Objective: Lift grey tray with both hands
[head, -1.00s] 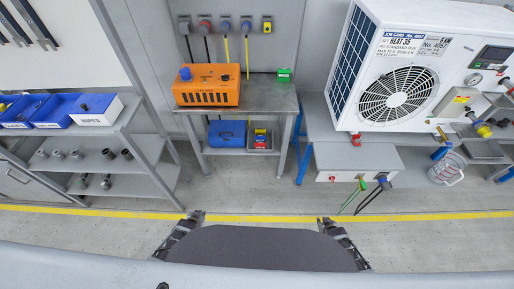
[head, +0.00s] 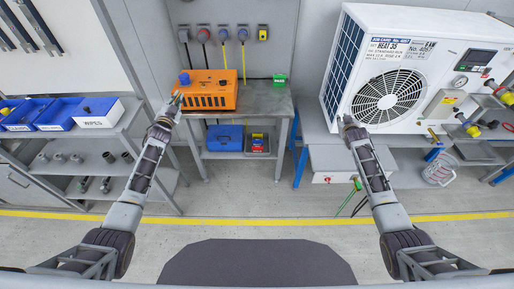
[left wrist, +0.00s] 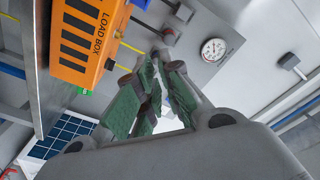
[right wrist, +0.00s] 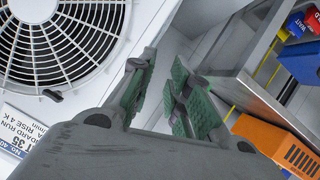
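A small grey tray (head: 267,146) sits on the lower shelf of the metal bench, to the right of a blue case. It holds small yellow, red and blue items. My left gripper (head: 177,98) is raised in front of the orange load box, above and left of the tray. It looks open and empty; its green-padded fingers show in the left wrist view (left wrist: 163,75) with a narrow gap. My right gripper (head: 346,121) is in front of the white heat pump unit, right of the tray. Its fingers are apart and empty in the right wrist view (right wrist: 162,85).
The orange load box (head: 208,95) and a green box (head: 280,79) stand on the bench top (head: 262,100). The blue case (head: 225,138) is on the shelf below. The heat pump (head: 390,65) stands at right, a shelf unit with blue bins (head: 92,113) at left. The floor ahead is clear.

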